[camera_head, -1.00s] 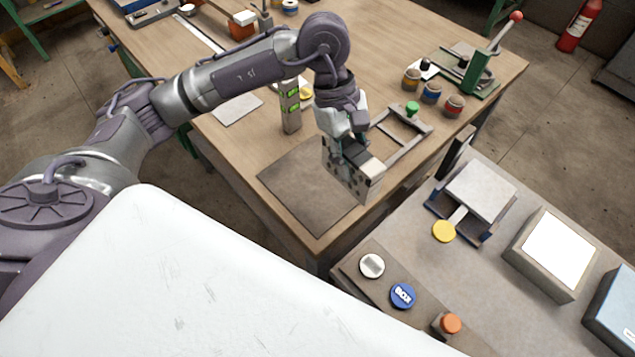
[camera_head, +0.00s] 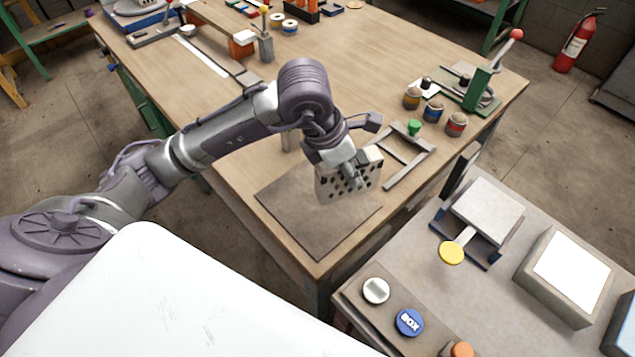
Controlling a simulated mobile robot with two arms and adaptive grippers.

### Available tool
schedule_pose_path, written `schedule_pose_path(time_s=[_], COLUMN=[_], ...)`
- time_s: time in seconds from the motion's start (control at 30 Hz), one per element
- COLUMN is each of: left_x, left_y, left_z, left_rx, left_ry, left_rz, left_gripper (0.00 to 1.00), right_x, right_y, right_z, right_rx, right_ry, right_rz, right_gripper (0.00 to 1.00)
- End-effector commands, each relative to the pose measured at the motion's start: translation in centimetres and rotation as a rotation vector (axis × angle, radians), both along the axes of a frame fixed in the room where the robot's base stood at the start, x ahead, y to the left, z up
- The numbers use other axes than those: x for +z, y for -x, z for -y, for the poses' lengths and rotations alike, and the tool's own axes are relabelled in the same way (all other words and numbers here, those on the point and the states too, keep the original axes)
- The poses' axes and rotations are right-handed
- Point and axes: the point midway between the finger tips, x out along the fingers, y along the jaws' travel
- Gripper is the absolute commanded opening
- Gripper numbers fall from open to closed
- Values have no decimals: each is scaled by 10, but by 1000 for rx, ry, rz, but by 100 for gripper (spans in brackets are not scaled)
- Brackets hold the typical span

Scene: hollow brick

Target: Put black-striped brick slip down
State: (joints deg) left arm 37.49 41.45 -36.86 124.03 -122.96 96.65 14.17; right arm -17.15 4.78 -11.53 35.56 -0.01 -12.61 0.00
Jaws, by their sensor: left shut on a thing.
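My left gripper (camera_head: 353,172) is shut on a pale, upright brick (camera_head: 332,187) with rows of dark spots or holes on its broad face. I cannot make out black stripes on it. The gripper partly covers its top and right side. The brick is above or at the far right part of a dark brown mat (camera_head: 305,222) on the wooden table. I cannot tell whether its lower edge touches the mat. My right gripper is not in view.
Several small pots, one with a blue band (camera_head: 433,111), and a green lever press (camera_head: 482,85) stand beyond. A grey side bench (camera_head: 400,262) is at front right. The mat's front is clear.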

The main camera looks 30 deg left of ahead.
Motion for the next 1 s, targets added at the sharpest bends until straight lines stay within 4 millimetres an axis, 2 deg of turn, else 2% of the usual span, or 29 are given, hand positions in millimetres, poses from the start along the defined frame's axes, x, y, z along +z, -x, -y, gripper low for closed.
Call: schedule_pose_path(time_s=[0.03, 0.1, 0.2, 0.33, 0.53, 0.77, 1.0], left_x=[-7, -16, -27, -36, -47, -77, -79], left_y=[1, 2, 2, 2, 2, 2, 1], left_z=[-14, -30, -48, -61, -65, -65, -64], left_rx=[6, 5, 2, 0, -2, -2, -3], left_ry=[-2, -4, -3, 1, 3, 2, 1], left_rz=[-6, -6, -3, -1, -1, -2, 2], left_gripper=[0, 0, 0, 0, 0, 0, 0], right_x=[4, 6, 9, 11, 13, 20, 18], right_y=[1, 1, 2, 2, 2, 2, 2], right_z=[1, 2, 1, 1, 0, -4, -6], right_rx=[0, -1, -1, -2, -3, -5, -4], right_ry=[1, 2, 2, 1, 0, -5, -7], right_rz=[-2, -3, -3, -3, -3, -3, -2], right_gripper=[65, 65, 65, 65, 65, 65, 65])
